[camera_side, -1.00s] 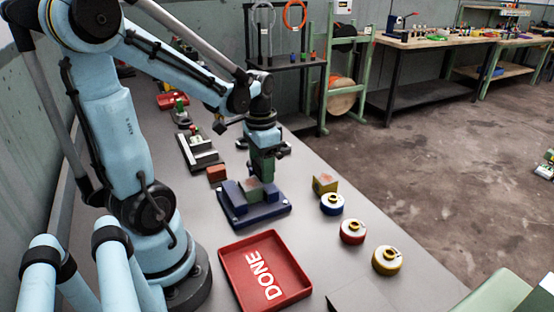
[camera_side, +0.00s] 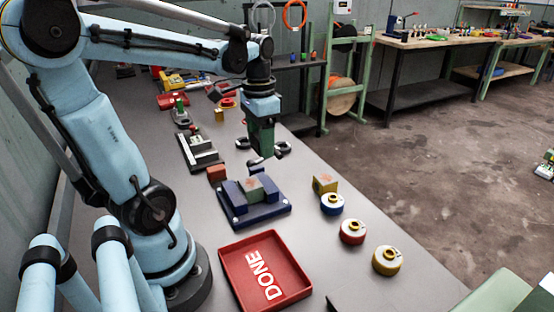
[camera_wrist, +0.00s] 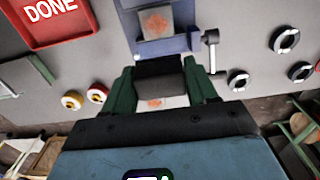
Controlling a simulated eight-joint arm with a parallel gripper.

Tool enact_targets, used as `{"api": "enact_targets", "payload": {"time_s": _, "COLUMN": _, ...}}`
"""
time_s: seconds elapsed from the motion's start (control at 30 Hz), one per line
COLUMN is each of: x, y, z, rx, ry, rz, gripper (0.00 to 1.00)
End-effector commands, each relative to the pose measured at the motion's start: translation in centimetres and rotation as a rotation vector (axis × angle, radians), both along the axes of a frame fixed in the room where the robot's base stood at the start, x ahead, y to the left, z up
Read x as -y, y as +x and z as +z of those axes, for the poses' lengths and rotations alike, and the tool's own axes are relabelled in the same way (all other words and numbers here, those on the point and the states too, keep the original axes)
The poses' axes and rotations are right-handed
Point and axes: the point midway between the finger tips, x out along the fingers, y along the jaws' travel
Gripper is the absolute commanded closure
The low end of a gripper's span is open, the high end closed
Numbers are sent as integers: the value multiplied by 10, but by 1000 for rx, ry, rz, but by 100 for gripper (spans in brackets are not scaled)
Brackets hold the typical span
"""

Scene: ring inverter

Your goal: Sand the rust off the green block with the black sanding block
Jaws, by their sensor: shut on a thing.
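The green block (camera_side: 253,187) sits between the jaws of a blue vise (camera_side: 262,212). Its top shows an orange rust patch, also visible in the wrist view on the green block (camera_wrist: 157,22). My gripper (camera_side: 262,155) is above and behind the vise, apart from the block. In the wrist view, the green fingers of my gripper (camera_wrist: 162,82) are shut on the black sanding block (camera_wrist: 160,76). The sanding block's underside is hidden in the wrist view.
A red DONE tray (camera_side: 228,268) lies in front of the vise. A yellow block (camera_side: 325,184) with a rusty patch and several coloured round parts stand to the right.

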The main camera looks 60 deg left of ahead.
Motion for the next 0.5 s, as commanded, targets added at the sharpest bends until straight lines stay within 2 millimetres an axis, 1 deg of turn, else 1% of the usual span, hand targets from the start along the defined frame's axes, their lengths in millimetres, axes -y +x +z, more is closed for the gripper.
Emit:
{"api": "enact_targets", "payload": {"time_s": 0.27, "x": 0, "y": 0, "z": 0, "rx": 0, "ry": 0, "rz": 0, "gripper": 76}}
{"api": "enact_targets", "payload": {"time_s": 0.5, "x": 0, "y": 0, "z": -6, "rx": 0, "ry": 0, "rz": -1, "gripper": 76}}
